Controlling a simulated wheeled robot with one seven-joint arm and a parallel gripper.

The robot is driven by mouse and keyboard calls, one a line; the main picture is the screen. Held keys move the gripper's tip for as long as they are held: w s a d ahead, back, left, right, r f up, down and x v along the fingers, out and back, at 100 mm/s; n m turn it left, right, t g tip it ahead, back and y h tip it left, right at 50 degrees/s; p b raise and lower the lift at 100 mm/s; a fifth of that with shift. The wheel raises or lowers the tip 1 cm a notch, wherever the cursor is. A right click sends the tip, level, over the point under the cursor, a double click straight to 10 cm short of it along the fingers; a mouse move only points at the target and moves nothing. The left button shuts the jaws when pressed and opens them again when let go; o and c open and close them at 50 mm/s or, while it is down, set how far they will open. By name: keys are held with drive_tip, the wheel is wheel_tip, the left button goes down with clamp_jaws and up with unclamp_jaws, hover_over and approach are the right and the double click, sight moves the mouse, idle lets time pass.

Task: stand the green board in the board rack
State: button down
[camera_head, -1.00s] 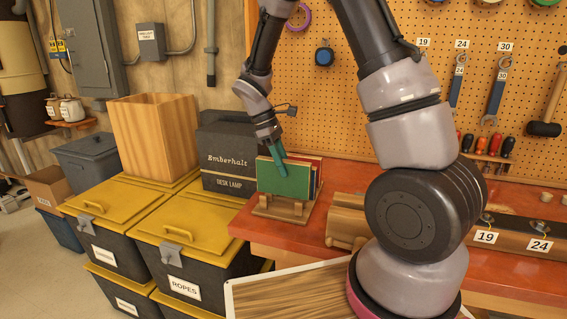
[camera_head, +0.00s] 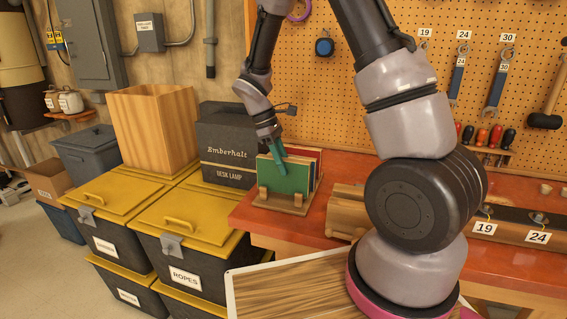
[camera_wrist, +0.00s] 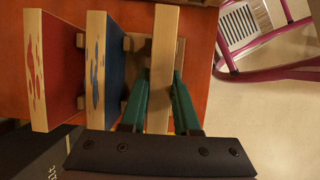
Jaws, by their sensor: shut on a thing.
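The green board (camera_head: 292,180) stands upright at the front of the wooden board rack (camera_head: 288,206), behind its front posts in the head view. Whether its lower edge rests on the rack base is hidden. My gripper (camera_head: 281,160) reaches down from above and is shut on the board's upper part. In the wrist view, the board's pale edge (camera_wrist: 163,65) lies between my two teal fingers (camera_wrist: 161,88), with one finger on each face. A blue board (camera_wrist: 115,65) and a red board (camera_wrist: 60,60) stand beside it with gaps between them.
A dark desk lamp box (camera_head: 226,145) stands left of the rack. Yellow-lidded bins (camera_head: 190,222) stand left of the red workbench (camera_head: 262,226). Tools hang on the pegboard (camera_head: 345,110) behind.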

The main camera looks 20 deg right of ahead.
drive_tip(key=shift+f, duration=1.2)
drive_tip(key=c, duration=0.6)
unclamp_jaws()
drive_tip(key=shift+o, duration=0.2)
drive_tip(key=shift+r, duration=4.95)
